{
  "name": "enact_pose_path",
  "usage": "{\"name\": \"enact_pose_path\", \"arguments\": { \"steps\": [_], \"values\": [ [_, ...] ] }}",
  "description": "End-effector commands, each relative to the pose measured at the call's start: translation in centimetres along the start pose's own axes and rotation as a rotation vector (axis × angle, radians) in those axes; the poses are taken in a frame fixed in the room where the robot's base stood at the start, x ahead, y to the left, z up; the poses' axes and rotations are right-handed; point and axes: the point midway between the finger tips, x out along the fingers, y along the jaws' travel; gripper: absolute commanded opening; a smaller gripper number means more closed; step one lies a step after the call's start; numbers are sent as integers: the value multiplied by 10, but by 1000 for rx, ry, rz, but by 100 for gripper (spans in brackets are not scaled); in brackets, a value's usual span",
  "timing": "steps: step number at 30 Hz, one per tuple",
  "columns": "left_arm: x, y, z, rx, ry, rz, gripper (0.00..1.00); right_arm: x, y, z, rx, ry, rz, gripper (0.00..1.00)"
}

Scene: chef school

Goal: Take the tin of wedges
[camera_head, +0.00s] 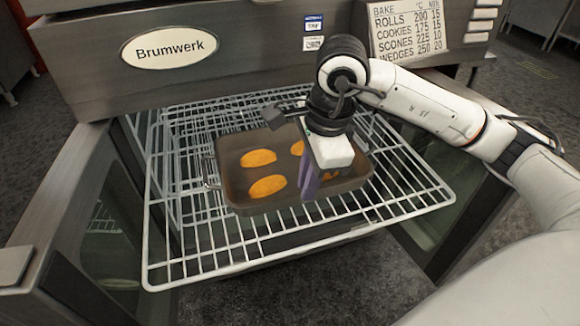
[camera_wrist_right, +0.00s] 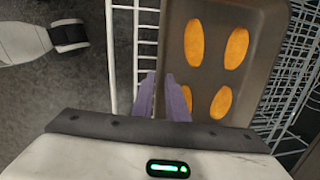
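The tin (camera_head: 235,195) is a dark brown rectangular baking tin with several orange wedges (camera_head: 267,186) lying in it. It rests on a wire rack and has a wire handle (camera_head: 210,172) at its left end. My right gripper (camera_head: 307,195) points down at the tin's near side, right of the middle. In the right wrist view, its purple fingers (camera_wrist_right: 162,78) are close together at the tin's side wall, one on each side of the rim. Whether they press on the rim cannot be told. The gripper hides part of the wedges in the head view. My left gripper is out of view.
The wire rack (camera_head: 400,205) sticks out of the Brumwerk oven (camera_head: 90,50), between two open doors, left (camera_head: 60,215) and right (camera_head: 455,195). A bake-time sign (camera_head: 408,28) is on the oven front. Grey floor shows below the rack.

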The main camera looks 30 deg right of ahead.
Motion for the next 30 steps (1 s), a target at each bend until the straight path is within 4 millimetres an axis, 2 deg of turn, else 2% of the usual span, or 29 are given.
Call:
{"name": "enact_pose_path", "arguments": {
  "steps": [1, 4, 9, 15, 18, 30],
  "values": [
    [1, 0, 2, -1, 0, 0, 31, 11, 2, 0, 1, 1, 7, 14],
    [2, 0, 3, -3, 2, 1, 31, 26, 2, 1, 1, 1, 6, 14],
    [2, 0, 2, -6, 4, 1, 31, 39, 1, 1, -1, -1, 3, 14],
    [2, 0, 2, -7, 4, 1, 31, 39, 1, 1, 0, -1, 2, 14],
    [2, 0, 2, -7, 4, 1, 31, 39, 1, 1, 0, -1, 2, 0],
    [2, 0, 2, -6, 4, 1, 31, 38, 0, 2, 0, -3, 1, 0]
  ]
}}
